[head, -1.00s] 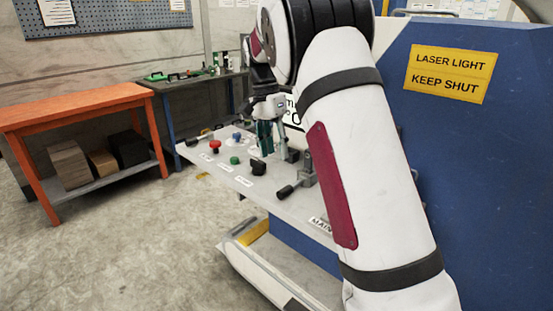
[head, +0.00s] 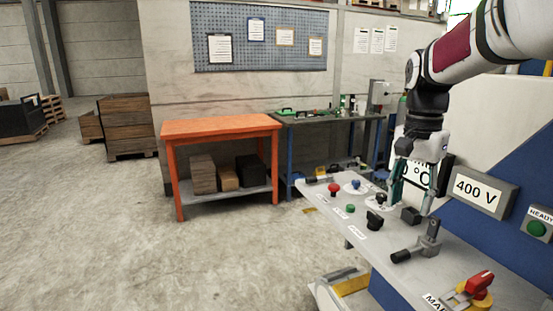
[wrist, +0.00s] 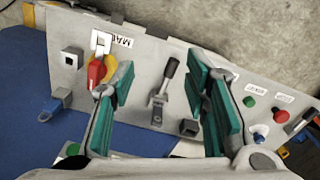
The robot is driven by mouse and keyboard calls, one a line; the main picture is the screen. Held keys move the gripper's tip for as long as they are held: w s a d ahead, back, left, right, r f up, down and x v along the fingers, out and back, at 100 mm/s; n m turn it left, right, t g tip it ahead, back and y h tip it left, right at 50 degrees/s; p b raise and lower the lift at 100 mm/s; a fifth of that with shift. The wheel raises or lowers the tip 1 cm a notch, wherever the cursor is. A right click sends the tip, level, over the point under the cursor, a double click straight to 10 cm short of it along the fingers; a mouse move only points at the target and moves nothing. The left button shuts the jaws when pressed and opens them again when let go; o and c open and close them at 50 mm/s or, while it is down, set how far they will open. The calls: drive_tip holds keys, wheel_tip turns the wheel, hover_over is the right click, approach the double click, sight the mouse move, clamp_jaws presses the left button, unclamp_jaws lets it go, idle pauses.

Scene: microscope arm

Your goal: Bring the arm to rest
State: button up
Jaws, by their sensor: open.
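My gripper (head: 412,184) hangs from the raised arm at the right of the head view, above the back part of the control panel (head: 330,205). Its teal-padded fingers are apart with nothing between them. In the wrist view my gripper (wrist: 160,110) is also open, and the panel (wrist: 140,75) lies beyond the fingers. A black-handled lever (wrist: 166,80) shows between the fingers. I cannot tell the exact gap between the fingertips and the panel.
The panel carries a red button (head: 334,188), a green button (head: 351,208), a black knob (head: 375,220), a lever (head: 415,249) and a red-and-yellow main switch (head: 474,287). A 400 V display (head: 481,191) stands right of the gripper. An orange table (head: 222,126) stands left, with open floor (head: 220,250) in front.

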drive_tip(key=s+a+r+n+t+p, duration=0.1)
drive_tip(key=s+a+r+n, duration=0.15)
drive_tip(key=s, duration=0.55)
drive_tip(key=s+a+r+n+t+p, duration=0.1)
drive_tip(key=s+a+r+n, duration=0.15)
drive_tip(key=s, duration=0.45)
drive_tip(key=s+a+f+n+t+p, duration=0.1)
drive_tip(key=s+f+n, duration=0.1)
drive_tip(key=s, duration=0.4)
drive_tip(key=s+a+f+n+t+p, duration=0.1)
drive_tip(key=s+f+n, duration=0.1)
drive_tip(key=s, duration=0.5)
drive_tip(key=shift+a+n, duration=0.4)
drive_tip(key=shift+n, duration=0.3)
